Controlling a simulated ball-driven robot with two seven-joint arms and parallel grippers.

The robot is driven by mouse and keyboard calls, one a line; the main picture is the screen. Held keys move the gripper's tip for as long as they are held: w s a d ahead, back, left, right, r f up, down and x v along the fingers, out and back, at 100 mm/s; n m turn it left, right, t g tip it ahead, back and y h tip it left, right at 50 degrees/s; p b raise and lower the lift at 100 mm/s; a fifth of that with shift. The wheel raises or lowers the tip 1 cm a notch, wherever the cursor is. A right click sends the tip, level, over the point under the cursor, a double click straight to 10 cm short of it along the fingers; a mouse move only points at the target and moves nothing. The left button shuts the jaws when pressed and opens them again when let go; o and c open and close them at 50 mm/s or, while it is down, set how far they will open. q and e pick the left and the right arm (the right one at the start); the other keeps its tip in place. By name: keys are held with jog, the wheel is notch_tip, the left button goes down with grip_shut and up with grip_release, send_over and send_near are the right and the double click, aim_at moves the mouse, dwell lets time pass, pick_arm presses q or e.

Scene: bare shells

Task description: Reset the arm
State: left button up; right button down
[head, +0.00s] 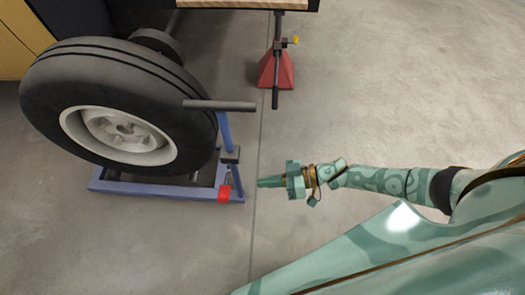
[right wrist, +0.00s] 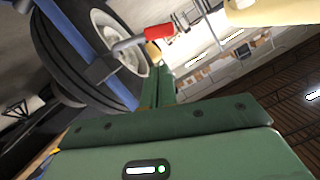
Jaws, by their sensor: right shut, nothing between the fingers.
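My right gripper (head: 270,182) is shut and empty in the head view, with its fingers pointing left. Its fingertips are just right of a red part (head: 224,194) on a blue wheel dolly (head: 165,190), with a small gap that looks clear. In the right wrist view my right gripper's green fingers (right wrist: 158,92) lie together, and the red part (right wrist: 158,32) shows beyond them. My left gripper is not in view.
A big black tire (head: 60,85) on a pale rim stands on the dolly. The dolly's dark handle bar (head: 220,105) sticks out to the right above my gripper. A red jack stand (head: 276,70) is at the back. Grey floor at right is clear.

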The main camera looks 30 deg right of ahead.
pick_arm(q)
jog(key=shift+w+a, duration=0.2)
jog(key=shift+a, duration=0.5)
